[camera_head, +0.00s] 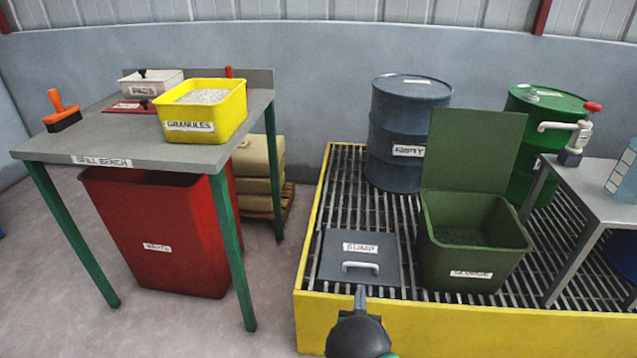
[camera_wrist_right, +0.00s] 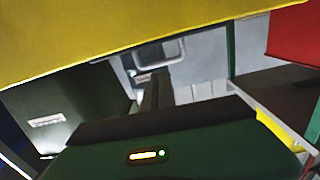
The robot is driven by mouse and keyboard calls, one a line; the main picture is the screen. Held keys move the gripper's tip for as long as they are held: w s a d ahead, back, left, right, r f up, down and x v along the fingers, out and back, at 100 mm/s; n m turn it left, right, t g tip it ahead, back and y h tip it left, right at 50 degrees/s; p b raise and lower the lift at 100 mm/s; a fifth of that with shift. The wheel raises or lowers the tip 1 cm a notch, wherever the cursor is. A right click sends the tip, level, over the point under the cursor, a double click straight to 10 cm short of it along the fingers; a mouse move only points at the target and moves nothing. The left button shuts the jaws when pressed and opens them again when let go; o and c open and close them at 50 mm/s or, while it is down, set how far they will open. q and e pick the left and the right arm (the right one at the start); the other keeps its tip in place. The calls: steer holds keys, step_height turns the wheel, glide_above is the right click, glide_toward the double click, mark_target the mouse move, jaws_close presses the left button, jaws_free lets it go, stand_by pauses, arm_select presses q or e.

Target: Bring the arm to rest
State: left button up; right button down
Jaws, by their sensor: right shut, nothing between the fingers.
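My right gripper (camera_head: 361,294) shows at the bottom middle of the head view, pointing away from me at the yellow front edge of the spill platform. Its dark fingers (camera_wrist_right: 156,84) are together with nothing between them in the right wrist view. The grey sump lid (camera_head: 332,269) with its pale handle (camera_head: 360,267) lies flat beyond the fingertips. The gripper appears apart from the handle. My left gripper is in neither view.
The yellow platform wall (camera_head: 450,334) stands close to the gripper. An open green sludge bin (camera_head: 468,262) stands right of the lid. A spill bench (camera_head: 105,150) with a yellow granules tub (camera_head: 215,112) and a red waste bin (camera_head: 155,235) is left. Floor between is clear.

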steer(key=s+d+r+n+g+y+p, duration=0.15)
steer(key=s+r+g, duration=0.35)
steer(key=s, duration=0.5)
steer(key=s+d+r+g+y+p, duration=0.15)
steer(key=s+r+g, duration=0.35)
steer(key=s, duration=0.6)
steer(key=s+d+r+n+g+y+p, duration=0.1)
steer(key=s+r+g+p, duration=0.3)
steer(key=s, duration=0.6)
step_height(320, 180, up, 35)
steer(key=p, duration=3.3)
steer(key=shift+w+a+r+p, duration=0.15)
steer(key=shift+a+p, duration=0.1)
steer(key=shift+p, duration=0.1)
